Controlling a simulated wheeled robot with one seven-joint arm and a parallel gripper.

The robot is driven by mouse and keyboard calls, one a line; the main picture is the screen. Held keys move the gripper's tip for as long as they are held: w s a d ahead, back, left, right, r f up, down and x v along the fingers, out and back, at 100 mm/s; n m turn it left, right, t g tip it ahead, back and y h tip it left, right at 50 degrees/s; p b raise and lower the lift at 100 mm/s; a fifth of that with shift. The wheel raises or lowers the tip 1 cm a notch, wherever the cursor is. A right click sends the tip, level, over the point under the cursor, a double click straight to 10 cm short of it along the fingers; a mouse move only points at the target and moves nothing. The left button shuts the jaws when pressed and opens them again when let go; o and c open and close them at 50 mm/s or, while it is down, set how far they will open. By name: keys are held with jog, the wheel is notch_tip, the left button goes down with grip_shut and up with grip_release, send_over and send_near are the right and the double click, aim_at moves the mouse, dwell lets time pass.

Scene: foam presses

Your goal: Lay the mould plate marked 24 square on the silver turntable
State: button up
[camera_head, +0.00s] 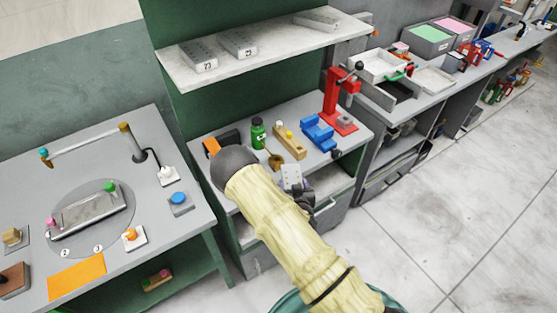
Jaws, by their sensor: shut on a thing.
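My gripper (296,186) is at the front edge of the middle bench, mostly hidden by my cream-sleeved arm. It is shut on a small pale grey plate with dark dots (291,175), held tilted up; no number on it can be read. The silver turntable (112,230) is a round grey disc in the left bench top, well to the left of my gripper. A long grey rectangular piece (88,212) lies slanted across it, with a green knob (109,187) and a pink knob (50,222) at its ends.
The shelf above holds grey plates marked 23 (198,56) and apparently 23 (239,43), plus another plate (316,20). On the middle bench stand a green bottle (258,133), a blue vice (318,133) and a red press (335,105). A pipe arm (92,143) spans behind the turntable.

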jog(key=s+d+f+m+h+b, duration=0.1)
jog(key=s+d+f, duration=0.7)
jog(key=d, duration=0.3)
jog(key=shift+s+f+b, duration=0.25)
jog(key=shift+s+b, duration=0.15)
jog(key=shift+s, duration=0.15)
jog(key=shift+d, duration=0.25)
